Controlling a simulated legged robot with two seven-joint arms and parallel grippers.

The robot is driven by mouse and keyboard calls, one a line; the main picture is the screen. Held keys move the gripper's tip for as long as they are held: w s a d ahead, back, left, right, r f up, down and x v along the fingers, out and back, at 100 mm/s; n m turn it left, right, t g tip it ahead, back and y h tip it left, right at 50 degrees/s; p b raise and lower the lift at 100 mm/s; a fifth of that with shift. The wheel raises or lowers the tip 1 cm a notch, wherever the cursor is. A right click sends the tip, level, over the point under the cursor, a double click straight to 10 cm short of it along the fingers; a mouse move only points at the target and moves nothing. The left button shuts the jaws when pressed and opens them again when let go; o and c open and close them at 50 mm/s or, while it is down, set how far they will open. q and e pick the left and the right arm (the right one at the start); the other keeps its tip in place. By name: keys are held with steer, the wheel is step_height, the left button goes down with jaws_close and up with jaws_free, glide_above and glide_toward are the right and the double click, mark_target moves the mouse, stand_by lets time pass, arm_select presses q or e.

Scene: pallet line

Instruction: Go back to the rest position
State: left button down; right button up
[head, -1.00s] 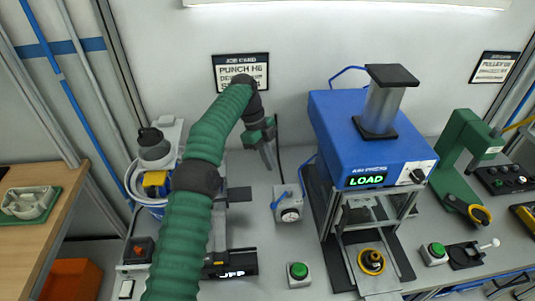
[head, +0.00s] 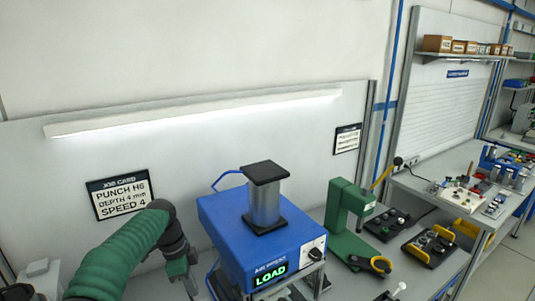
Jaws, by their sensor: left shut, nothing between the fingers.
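My left arm comes in from the lower left in its green sleeve. My left gripper (head: 190,281) hangs at the arm's end, left of the blue press, with its fingers pointing down. It is shut with nothing held, and its tips lie close to the lower picture edge. My right gripper does not show.
The blue press (head: 262,241) with a lit LOAD display stands right of my left gripper. A green arbor press (head: 343,222) and black control boxes (head: 388,224) stand farther right. A job card (head: 120,194) hangs behind my arm. Another bench (head: 433,187) is at right.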

arm_select(q)
steer(key=s+d+f+n+t, duration=0.1)
steer(key=s+f+n, duration=0.2)
steer(key=s+n, duration=0.2)
steer(key=s+d+f+n+y, duration=0.1)
steer(key=s+n, duration=0.4)
steer(key=s, duration=0.7)
steer(key=s+d+f+n+t+y, duration=0.1)
steer(key=s+f+n, duration=0.3)
steer(key=s, duration=0.5)
steer(key=shift+s+d+f+n+t, duration=0.2)
steer(key=shift+d+f+n+t, duration=0.15)
steer(key=shift+n, duration=0.25)
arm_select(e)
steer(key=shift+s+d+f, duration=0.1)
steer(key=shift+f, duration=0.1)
arm_select(q)
steer(key=shift+d, duration=0.1)
steer(key=shift+d+r, duration=0.1)
steer(key=shift+d, duration=0.05)
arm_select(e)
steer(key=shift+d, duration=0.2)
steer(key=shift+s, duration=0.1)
arm_select(q)
steer(key=shift+a, duration=0.2)
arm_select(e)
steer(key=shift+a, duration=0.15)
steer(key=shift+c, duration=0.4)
